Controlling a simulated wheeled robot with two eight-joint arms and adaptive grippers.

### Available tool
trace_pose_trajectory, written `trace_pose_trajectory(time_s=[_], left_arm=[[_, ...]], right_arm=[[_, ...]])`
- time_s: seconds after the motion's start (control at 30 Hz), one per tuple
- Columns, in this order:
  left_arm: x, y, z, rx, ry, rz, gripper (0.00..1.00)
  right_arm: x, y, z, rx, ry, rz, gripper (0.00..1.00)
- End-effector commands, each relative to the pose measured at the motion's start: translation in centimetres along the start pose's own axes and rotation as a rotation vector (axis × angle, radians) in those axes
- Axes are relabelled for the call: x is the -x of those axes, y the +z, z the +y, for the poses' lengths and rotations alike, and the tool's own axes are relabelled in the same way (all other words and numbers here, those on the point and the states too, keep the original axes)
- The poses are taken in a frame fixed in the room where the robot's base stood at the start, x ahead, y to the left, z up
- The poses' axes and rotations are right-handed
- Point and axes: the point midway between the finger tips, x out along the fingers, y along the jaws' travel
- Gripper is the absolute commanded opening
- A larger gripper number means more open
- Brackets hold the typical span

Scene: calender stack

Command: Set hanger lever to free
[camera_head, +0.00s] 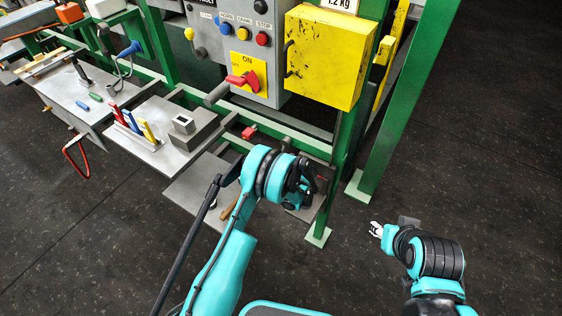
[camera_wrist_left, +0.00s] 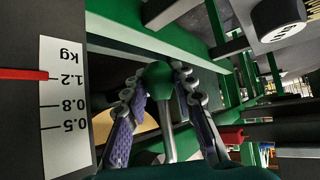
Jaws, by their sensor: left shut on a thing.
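In the left wrist view, a lever with a green ball knob (camera_wrist_left: 159,79) and a pale metal rod (camera_wrist_left: 167,130) stands between the fingers of my left gripper (camera_wrist_left: 158,90). The fingers are closed around the knob on both sides. I take this to be the hanger lever; no label on it is readable. In the head view my left gripper (camera_head: 303,183) is low beside the green frame, and my own arm hides the knob. My right gripper (camera_head: 377,230) is over the dark floor at the right, apart from everything; its finger opening is too small to judge.
A white kg scale (camera_wrist_left: 66,105) has a red pointer (camera_wrist_left: 25,74) near 1.2. A grey control panel (camera_head: 240,45) and yellow box (camera_head: 325,55) stand above. A green post (camera_head: 400,110) rises at the right. Metal shelves (camera_head: 165,150) with tools are at left. The right floor is clear.

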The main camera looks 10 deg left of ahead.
Motion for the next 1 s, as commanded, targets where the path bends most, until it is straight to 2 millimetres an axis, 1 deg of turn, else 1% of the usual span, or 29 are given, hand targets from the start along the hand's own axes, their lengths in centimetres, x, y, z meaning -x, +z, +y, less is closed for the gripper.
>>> trace_pose_trajectory(time_s=[0.33,0.37,0.4,0.43,0.47,0.77,0.87,0.97,1.0], left_arm=[[0.1,0.1,0.2,0.002,0.004,-0.004,0.0],[0.1,0.1,0.2,0.002,0.004,-0.004,0.28],[0.1,0.1,0.2,0.002,0.004,-0.004,0.39],[0.1,0.1,0.2,0.002,0.004,-0.004,0.47],[0.1,0.1,0.1,0.002,0.004,-0.004,0.48],[0.2,0.1,0.1,0.001,0.003,-0.003,0.48],[1.1,0.1,0.1,0.001,0.003,-0.003,0.48],[2.8,0.1,0.1,-0.001,0.005,-0.003,0.48],[3.6,0.1,0.2,-0.001,0.005,-0.002,0.48]], right_arm=[[0.0,0.0,0.0,0.0,0.0,0.0,0.4],[0.0,0.0,0.0,0.0,0.0,0.0,0.4],[0.0,0.0,0.0,0.0,0.0,0.0,0.4],[0.0,0.0,0.0,0.0,0.0,0.0,0.4],[0.0,0.0,0.0,0.0,0.0,0.0,0.4],[0.0,0.0,0.0,0.0,0.0,0.0,0.4],[0.0,0.0,0.0,0.0,0.0,0.0,0.4],[0.0,0.0,0.0,0.0,0.0,0.0,0.4],[0.0,0.0,0.0,0.0,0.0,0.0,0.4]])
